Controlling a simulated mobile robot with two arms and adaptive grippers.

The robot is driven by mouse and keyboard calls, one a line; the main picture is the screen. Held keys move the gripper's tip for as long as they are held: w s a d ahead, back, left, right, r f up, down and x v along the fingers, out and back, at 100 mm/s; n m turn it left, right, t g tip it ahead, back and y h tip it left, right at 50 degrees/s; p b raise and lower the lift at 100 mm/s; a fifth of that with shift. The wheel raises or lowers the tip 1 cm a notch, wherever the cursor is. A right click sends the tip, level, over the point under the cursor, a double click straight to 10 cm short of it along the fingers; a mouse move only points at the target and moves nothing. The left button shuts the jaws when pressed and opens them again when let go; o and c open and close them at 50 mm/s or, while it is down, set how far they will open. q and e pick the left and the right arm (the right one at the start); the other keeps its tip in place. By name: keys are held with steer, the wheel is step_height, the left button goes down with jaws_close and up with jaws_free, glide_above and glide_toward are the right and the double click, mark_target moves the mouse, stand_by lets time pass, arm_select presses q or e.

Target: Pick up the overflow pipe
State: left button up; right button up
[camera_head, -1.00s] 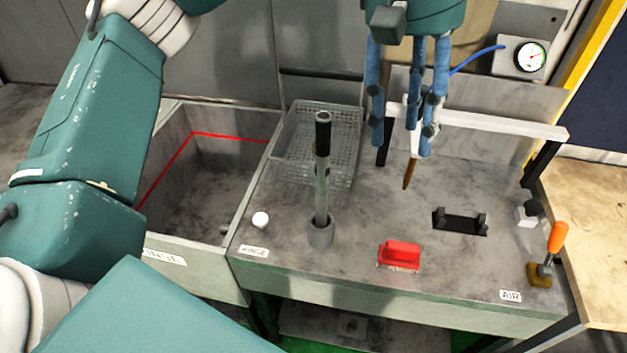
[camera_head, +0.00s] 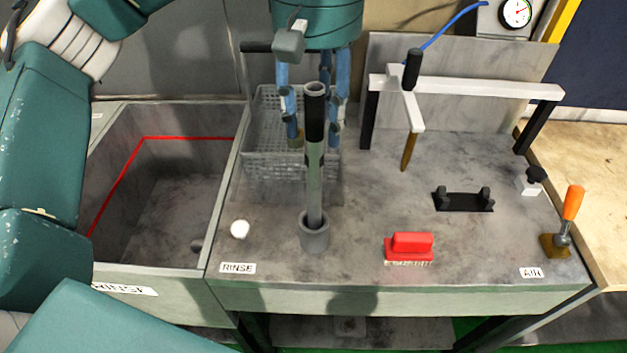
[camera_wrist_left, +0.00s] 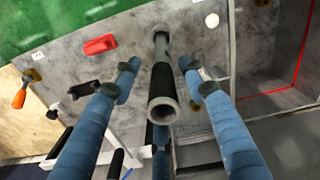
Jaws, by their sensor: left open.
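The overflow pipe (camera_head: 314,170) stands upright in a grey round socket (camera_head: 315,234) on the bench top. It is grey-green with a black sleeve near its open top. My left gripper (camera_head: 312,140) is open, with blue fingers behind and to both sides of the pipe's upper part. In the left wrist view the pipe (camera_wrist_left: 161,85) lies between the spread fingers of the gripper (camera_wrist_left: 160,78), its open end facing the camera. I see a gap between the fingers and the pipe. The right gripper is not in view.
A wire basket (camera_head: 262,160) stands behind the pipe, and a rinse basin (camera_head: 150,210) is to the left. A white ball-shaped knob (camera_head: 240,229), a red brush (camera_head: 410,247), a black cradle (camera_head: 463,201) and a white frame (camera_head: 470,86) are on the bench. An orange-handled lever (camera_head: 572,205) stands right.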

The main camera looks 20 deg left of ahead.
mark_target(315, 144)
arm_select(q)
steer(key=shift+f, duration=0.25)
steer(key=f, duration=0.1)
steer(key=f+p, duration=0.1)
steer(key=f, duration=0.1)
steer(key=f+p, duration=0.1)
steer(key=shift+a+f, duration=0.2)
steer(key=shift+a, duration=0.05)
steer(key=shift+f, duration=0.25)
steer(key=shift+d, duration=0.1)
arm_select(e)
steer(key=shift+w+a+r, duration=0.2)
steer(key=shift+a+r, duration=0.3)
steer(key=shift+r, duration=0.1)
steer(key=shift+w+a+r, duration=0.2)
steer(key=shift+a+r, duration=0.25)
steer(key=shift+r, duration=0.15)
arm_select(q)
steer(key=shift+c, duration=1)
jaws_close()
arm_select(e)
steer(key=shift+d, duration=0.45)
